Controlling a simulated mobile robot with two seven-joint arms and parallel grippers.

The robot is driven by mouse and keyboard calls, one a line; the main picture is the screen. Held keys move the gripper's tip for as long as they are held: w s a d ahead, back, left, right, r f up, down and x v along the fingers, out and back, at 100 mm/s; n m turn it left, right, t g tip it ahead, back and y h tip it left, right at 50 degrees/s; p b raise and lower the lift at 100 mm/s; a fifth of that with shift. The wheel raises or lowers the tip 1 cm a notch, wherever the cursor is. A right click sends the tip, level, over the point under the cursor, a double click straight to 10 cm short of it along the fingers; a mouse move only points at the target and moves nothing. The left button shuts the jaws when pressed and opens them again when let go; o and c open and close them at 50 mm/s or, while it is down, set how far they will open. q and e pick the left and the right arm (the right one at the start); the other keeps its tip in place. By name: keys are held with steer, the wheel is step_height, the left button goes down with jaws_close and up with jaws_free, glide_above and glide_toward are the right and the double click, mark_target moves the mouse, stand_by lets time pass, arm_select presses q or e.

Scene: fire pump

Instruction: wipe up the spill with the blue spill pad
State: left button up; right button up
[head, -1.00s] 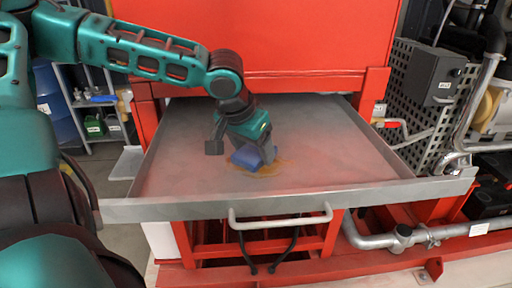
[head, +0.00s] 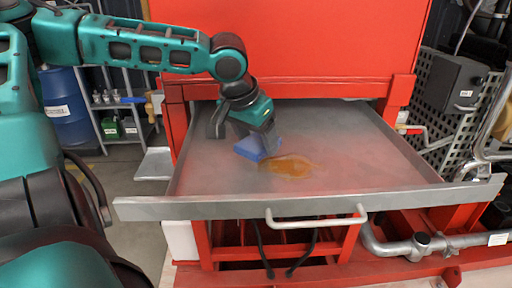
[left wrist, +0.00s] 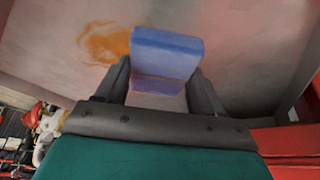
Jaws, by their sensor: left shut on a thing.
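The blue spill pad (head: 250,148) is held in my left gripper (head: 268,140), low over the grey metal tray (head: 350,165). The pad (left wrist: 166,52) also shows between the two fingers of my left gripper (left wrist: 160,88) in the left wrist view. I cannot tell whether the pad touches the tray. The orange-brown spill (head: 292,166) lies on the tray just right of and nearer than the pad. In the left wrist view the spill (left wrist: 104,42) lies left of the pad. My right gripper is not in view.
The tray has a raised front lip with a white handle (head: 316,217) below it. A red cabinet (head: 290,45) stands behind and above the tray. Shelves (head: 120,105) and a blue drum (head: 68,105) stand at the left. Pipes (head: 410,243) run at the lower right.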

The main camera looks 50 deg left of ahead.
mark_target(256, 142)
arm_select(q)
steer(key=shift+r, duration=2.3)
